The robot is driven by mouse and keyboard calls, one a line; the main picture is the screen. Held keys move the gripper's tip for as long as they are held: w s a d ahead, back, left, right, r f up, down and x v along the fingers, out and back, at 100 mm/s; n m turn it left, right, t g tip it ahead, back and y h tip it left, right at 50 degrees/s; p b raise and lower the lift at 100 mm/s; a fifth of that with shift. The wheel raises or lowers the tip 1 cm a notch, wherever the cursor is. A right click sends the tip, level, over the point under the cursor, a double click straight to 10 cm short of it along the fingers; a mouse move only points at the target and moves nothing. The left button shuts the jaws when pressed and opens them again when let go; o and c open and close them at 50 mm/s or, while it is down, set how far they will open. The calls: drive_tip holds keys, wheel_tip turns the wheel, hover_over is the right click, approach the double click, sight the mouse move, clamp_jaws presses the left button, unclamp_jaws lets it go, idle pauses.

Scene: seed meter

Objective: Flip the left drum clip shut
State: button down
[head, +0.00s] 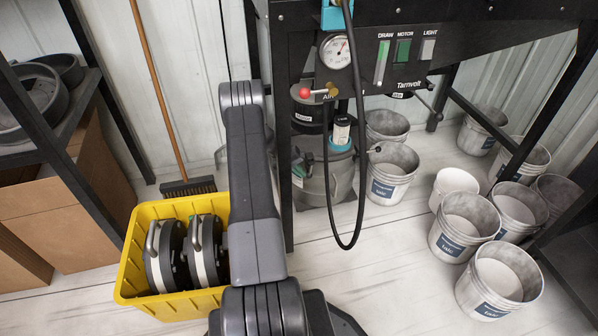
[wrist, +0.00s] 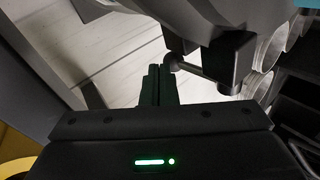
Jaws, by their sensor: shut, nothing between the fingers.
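The grey drum (head: 322,190) stands under the control panel in the head view, partly hidden by a black post and a hanging hose. A small clip (head: 299,170) shows dimly at its left side; its exact position is hard to read there. In the wrist view, the grey drum body (wrist: 195,18) fills the top. A clip lever with a round knob and rod (wrist: 184,66) sticks out from a black bracket toward the left. My gripper (wrist: 158,72) is shut and empty, its tips just left of the knob. I cannot tell whether they touch it.
A black post (head: 279,130) stands between my arm and the drum. A black hose (head: 359,190) hangs in front. A yellow crate (head: 128,268) holding two drum-like discs (head: 208,250) is at lower left. Several white buckets (head: 467,225) stand at right. The middle floor is clear.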

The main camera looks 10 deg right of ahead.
drive_tip(key=p+v, duration=0.4)
drive_tip(key=v, duration=0.9)
drive_tip(key=shift+a+r, duration=0.25)
drive_tip(key=shift+r, duration=0.05)
drive_tip(key=b+x, duration=0.4)
drive_tip(key=x, duration=0.9)
drive_tip(key=shift+d+f, duration=0.1)
